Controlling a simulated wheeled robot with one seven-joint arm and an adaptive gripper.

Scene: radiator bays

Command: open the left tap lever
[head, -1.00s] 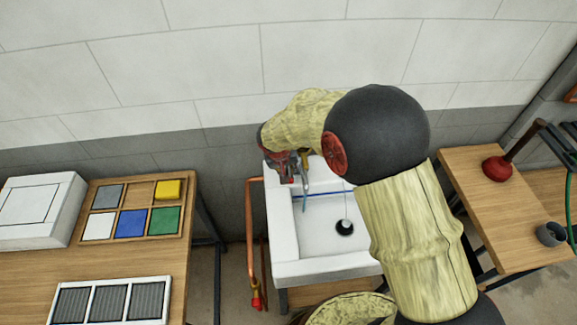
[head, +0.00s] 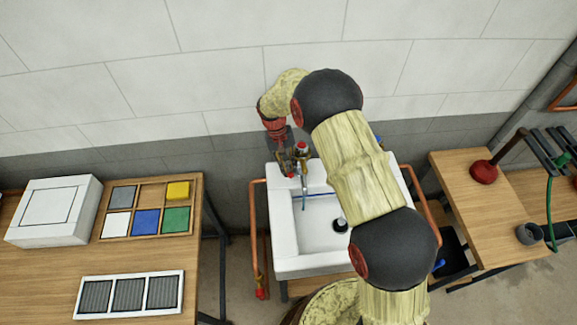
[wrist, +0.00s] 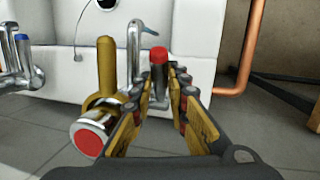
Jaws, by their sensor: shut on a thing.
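The left tap stands at the back left of the white basin (head: 292,262). Its chrome lever with a red tip (wrist: 159,57) shows in the wrist view between the fingers of my gripper (wrist: 160,98), which is shut on it. Beside it are the chrome spout (wrist: 135,45) and a chrome body with a red end cap (wrist: 88,142) and a brass bar (wrist: 106,65). In the head view my gripper (head: 290,165) is at this tap and hides part of it. How far the lever has turned is hard to tell.
The right tap with its blue tip (wrist: 22,39) is at the left of the wrist view. Copper pipes (head: 258,225) flank the basin. A table at left holds a tile tray (head: 197,205), a white box (head: 50,208) and a vent panel (head: 130,277).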

